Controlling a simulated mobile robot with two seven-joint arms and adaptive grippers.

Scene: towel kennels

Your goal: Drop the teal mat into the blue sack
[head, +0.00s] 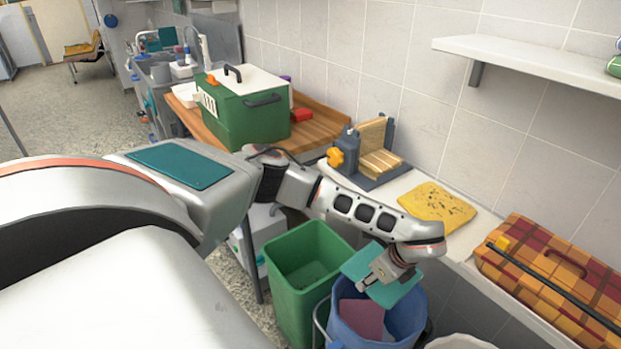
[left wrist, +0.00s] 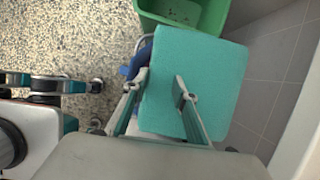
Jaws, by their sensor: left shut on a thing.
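The teal mat (head: 402,292) is a flat square held in my left gripper (head: 372,281), above the opening of the blue sack (head: 416,308). In the left wrist view, the mat (left wrist: 200,75) lies between the two fingers of the gripper (left wrist: 163,92), which is shut on it. The mat hides most of the sack there; only a blue bit (left wrist: 129,70) shows at the mat's left. A dull pink piece (head: 362,318) is inside the sack. My right gripper is not in view.
A green bin (head: 287,285) stands just left of the sack. A white rim (head: 460,342) shows at its right. Behind is a ledge with a yellow speckled cloth (head: 437,204) and a plaid case (head: 550,268). A green carrier (head: 240,115) sits on a wooden top.

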